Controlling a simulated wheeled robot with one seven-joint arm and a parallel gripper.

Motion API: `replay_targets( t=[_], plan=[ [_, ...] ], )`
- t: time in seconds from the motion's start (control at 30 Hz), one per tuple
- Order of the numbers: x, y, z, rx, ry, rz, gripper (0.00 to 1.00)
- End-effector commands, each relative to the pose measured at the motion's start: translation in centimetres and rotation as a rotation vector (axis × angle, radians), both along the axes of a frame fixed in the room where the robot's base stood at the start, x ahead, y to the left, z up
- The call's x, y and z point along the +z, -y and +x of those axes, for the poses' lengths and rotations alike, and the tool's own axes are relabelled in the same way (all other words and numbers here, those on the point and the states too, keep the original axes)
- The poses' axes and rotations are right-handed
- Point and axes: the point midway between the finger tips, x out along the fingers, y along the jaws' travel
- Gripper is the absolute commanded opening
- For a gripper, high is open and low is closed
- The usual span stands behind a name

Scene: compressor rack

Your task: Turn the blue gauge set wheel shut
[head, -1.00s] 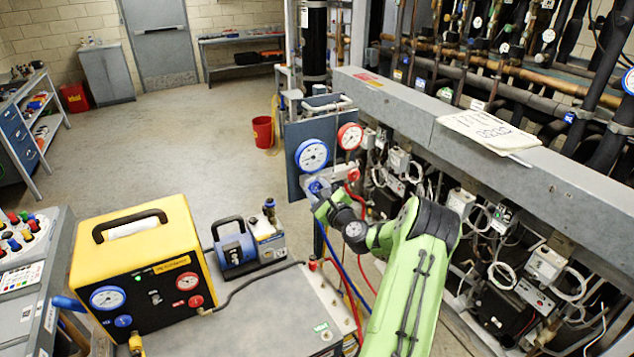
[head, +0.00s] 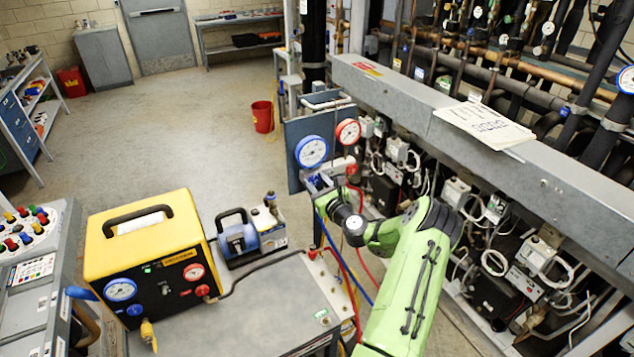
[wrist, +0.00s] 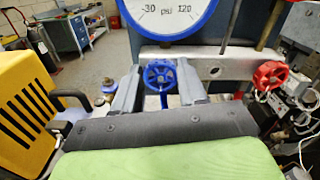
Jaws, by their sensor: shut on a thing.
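The blue wheel (wrist: 160,74) sits below the blue-rimmed gauge (wrist: 170,15) in the wrist view. My gripper (wrist: 158,83) has one grey finger on each side of it and is shut on it. In the head view my gripper (head: 320,185) is at the manifold under the blue gauge (head: 311,151), and the small blue wheel (head: 314,180) is partly covered there. How far the wheel is turned cannot be told.
A red wheel (wrist: 270,75) is on the same manifold to the right, below the red gauge (head: 347,132). Blue and red hoses (head: 345,262) hang below. A yellow machine (head: 150,250) and a blue pump (head: 240,235) stand left. The rack beam (head: 400,95) is right.

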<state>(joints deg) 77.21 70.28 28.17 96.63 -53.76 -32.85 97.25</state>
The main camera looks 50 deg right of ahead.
Motion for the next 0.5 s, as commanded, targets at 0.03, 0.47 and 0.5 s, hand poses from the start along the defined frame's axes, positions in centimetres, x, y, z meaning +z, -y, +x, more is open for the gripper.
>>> replay_targets(
  t=[0.03,0.47,0.5],
  plan=[
    [-0.20,0.02,-0.06,-0.001,-0.003,0.004,0.11],
    [-0.18,0.04,-0.05,-0.001,-0.002,0.002,0.66],
    [-0.16,0.03,-0.05,-0.001,-0.002,0.002,0.67]
  ],
)
